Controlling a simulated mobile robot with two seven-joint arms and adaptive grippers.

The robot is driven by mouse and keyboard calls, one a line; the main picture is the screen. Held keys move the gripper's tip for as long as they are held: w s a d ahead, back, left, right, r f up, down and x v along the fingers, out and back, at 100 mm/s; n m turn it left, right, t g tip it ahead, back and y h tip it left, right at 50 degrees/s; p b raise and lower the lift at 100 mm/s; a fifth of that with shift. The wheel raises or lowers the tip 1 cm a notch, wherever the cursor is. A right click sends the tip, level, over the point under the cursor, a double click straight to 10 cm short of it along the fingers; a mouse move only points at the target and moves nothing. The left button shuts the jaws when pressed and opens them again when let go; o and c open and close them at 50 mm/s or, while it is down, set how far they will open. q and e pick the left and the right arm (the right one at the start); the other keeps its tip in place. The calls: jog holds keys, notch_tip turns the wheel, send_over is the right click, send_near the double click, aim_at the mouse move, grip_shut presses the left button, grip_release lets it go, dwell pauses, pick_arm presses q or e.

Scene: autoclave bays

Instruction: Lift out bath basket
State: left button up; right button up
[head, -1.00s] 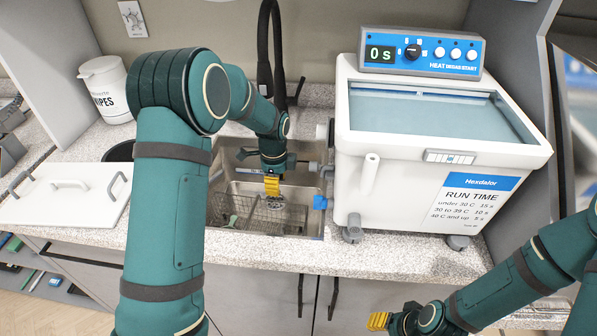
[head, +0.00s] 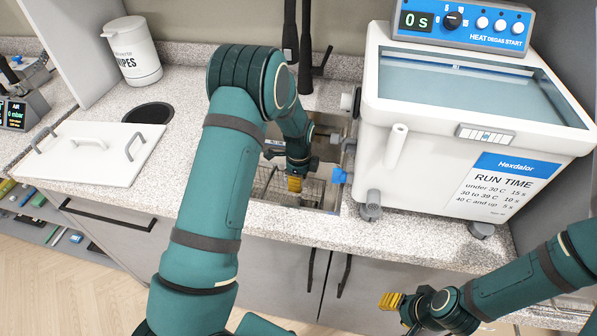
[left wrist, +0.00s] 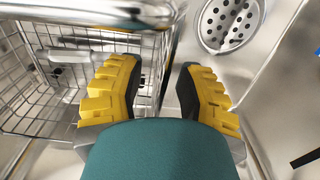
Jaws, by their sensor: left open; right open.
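The wire basket (head: 314,189) stands in the steel sink basin, partly hidden behind my left arm and gripper in the head view. In the left wrist view its wire mesh (left wrist: 38,105) fills the left side, with a thick shiny bar (left wrist: 85,12) across the top left. A pale tool-like item (left wrist: 82,57) shows at the basket. My left gripper (head: 294,183) is down in the sink at the basket. Its yellow-and-black fingers (left wrist: 158,85) are apart, with basket wires visible between them. My right gripper (head: 391,301) is open and empty, low in front of the counter.
The white bath unit (head: 430,160) with its control box (head: 465,25) stands right of the sink. A white lid (head: 95,158) with handles lies left. A wipes tub (head: 134,55) stands behind it, near a dark round opening (head: 150,113). A drain (left wrist: 228,22) shows in the sink floor.

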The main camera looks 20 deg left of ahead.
pick_arm(q)
jog(key=shift+f, duration=0.95)
grip_shut()
